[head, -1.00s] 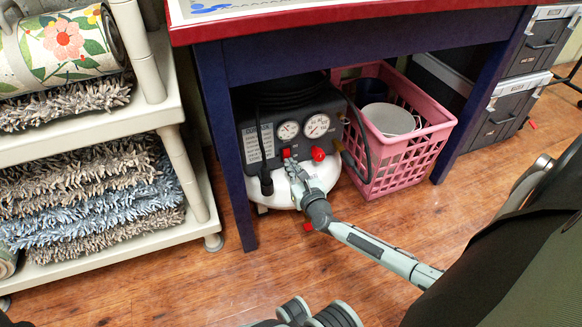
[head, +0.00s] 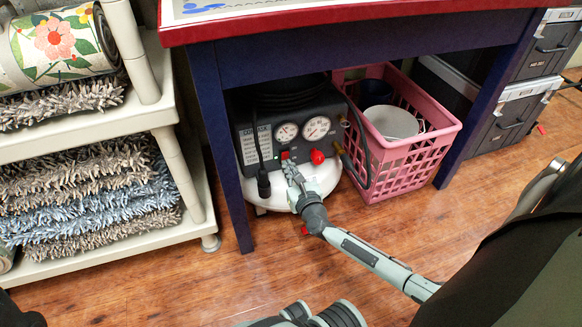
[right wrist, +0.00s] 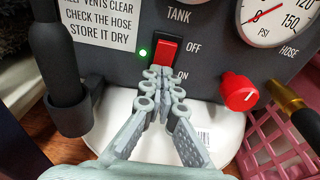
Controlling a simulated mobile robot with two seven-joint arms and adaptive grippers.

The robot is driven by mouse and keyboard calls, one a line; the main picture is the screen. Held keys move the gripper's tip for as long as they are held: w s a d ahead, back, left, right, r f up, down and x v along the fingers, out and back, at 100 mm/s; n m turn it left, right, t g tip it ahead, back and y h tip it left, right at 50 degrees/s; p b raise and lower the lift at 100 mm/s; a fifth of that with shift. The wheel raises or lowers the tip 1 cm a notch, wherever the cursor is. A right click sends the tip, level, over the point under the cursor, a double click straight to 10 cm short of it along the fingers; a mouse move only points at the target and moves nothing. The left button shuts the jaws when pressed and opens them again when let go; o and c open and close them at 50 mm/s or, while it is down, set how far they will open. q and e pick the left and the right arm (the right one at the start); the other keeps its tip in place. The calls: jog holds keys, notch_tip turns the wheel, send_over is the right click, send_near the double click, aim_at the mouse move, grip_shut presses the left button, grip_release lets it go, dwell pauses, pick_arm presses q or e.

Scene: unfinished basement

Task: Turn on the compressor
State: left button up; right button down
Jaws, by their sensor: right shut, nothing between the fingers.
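The compressor (head: 246,133) stands on the floor under the table, with a dark control panel over a white tank. Its red rocker switch (right wrist: 168,50) sits between the OFF and ON labels in the right wrist view. A small green light (right wrist: 143,53) glows just left of the switch. My right gripper (right wrist: 160,72) is shut and empty, its fingertips at the lower, ON end of the switch and hiding part of it. It also shows in front of the panel in the head view (head: 289,165). My left gripper is not in view.
A pink basket (head: 408,165) stands right of the compressor. The table (head: 345,25) overhangs it, with a leg close on the left. A shelf of rugs (head: 170,115) is farther left. The front floor is open.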

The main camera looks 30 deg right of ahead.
jog(key=v, duration=1.2)
jog(key=shift+f, duration=0.15)
